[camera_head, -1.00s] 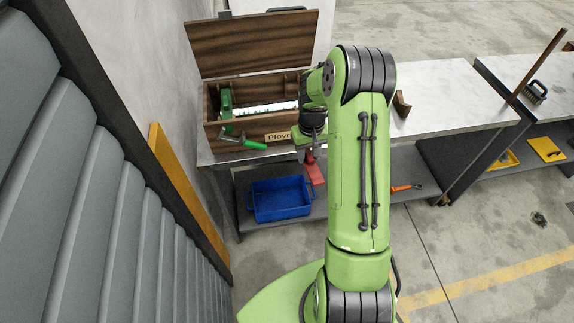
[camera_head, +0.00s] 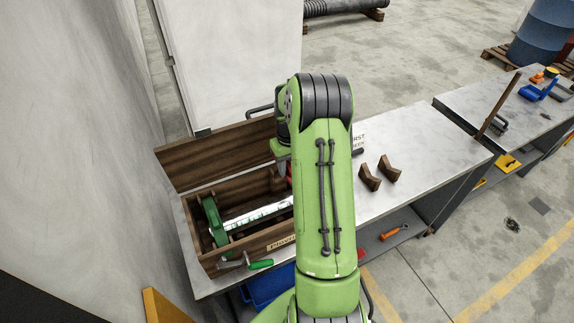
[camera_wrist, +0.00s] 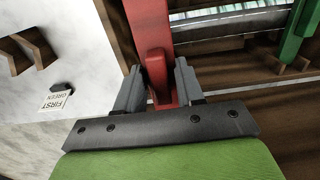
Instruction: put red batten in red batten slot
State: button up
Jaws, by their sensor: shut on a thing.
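My gripper (camera_wrist: 160,88) is shut on the red batten (camera_wrist: 150,28), which runs away from the fingers in the wrist view. In the head view only a sliver of red (camera_head: 289,172) shows beside my arm. The open wooden box (camera_head: 232,258) stands on the bench, and my gripper is at its right end, above or just inside it; the exact height is unclear. A green batten (camera_head: 214,222) sits at the box's left end, and a pale shiny roller (camera_head: 255,215) lies along it. The red batten's slot cannot be made out; my arm covers the box's right end.
The box's lid (camera_head: 215,155) stands open behind. A crank with a green handle (camera_head: 261,264) sticks out in front. Two wooden cradles (camera_head: 370,177) and a small "FIRST GREEN" sign (camera_wrist: 58,101) are on the bench (camera_head: 430,150). A blue bin (camera_head: 268,288) is below.

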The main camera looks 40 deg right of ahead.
jog(key=shift+s+r, duration=0.25)
jog(key=shift+s, duration=0.25)
jog(key=shift+w+f+b, duration=0.25)
jog(key=shift+f+b, duration=0.35)
jog(key=shift+f, duration=0.15)
jog(key=b, duration=0.4)
send_over(290, 195)
notch_tip(290, 195, down, 5)
jog(key=shift+r, duration=0.2)
dwell(0.8)
jog(key=shift+f, duration=0.4)
jog(key=shift+f+b, duration=1.75)
jog(key=shift+f, duration=0.25)
jog(key=o, duration=1.1)
